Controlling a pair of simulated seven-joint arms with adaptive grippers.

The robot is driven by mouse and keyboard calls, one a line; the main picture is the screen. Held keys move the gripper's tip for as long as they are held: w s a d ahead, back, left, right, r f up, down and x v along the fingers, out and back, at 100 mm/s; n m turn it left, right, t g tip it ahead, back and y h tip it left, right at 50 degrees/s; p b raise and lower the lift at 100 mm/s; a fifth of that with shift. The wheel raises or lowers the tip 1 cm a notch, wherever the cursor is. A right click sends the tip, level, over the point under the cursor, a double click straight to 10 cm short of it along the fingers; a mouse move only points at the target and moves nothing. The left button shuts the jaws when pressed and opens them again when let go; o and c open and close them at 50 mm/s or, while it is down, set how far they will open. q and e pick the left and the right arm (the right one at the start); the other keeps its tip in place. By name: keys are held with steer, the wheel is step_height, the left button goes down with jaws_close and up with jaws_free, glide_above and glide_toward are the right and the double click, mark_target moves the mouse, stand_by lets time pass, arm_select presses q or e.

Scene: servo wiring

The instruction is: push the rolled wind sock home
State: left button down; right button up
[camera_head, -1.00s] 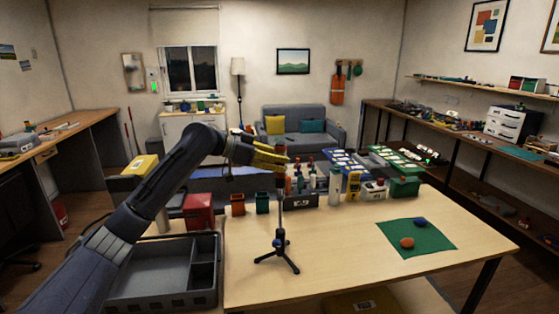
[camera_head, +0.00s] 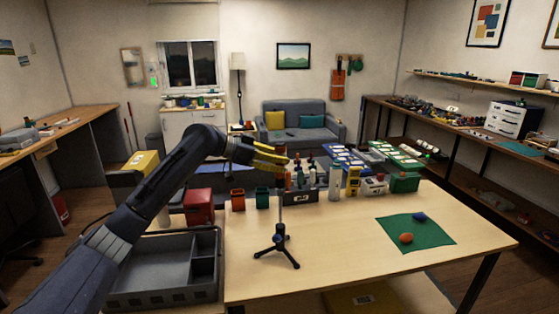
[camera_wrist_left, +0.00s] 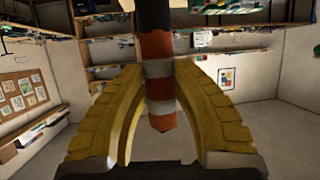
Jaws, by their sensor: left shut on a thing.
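The rolled wind sock (camera_wrist_left: 158,72) shows in the left wrist view as an orange and white banded roll with a pointed end and a dark part above. My left gripper (camera_head: 284,158) has yellow fingers shut on it; they also flank it in the left wrist view (camera_wrist_left: 158,80). In the head view the gripper is above a small black tripod stand (camera_head: 279,240) with a thin upright pole (camera_head: 280,212). The fingers partly hide the sock there. I cannot tell how the sock meets the pole. My right gripper is not in view.
A grey divided tray (camera_head: 165,270) stands left of the wooden table (camera_head: 340,270). Red (camera_head: 198,206), orange and green bins, bottles and boxes line the table's back edge. A green mat (camera_head: 425,235) with two small lumps lies at right. The table's front middle is clear.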

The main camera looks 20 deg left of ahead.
arm_select(q)
steer(key=shift+f, duration=0.8)
steer(key=c, duration=1.1)
jaws_free()
steer(key=shift+o, duration=0.2)
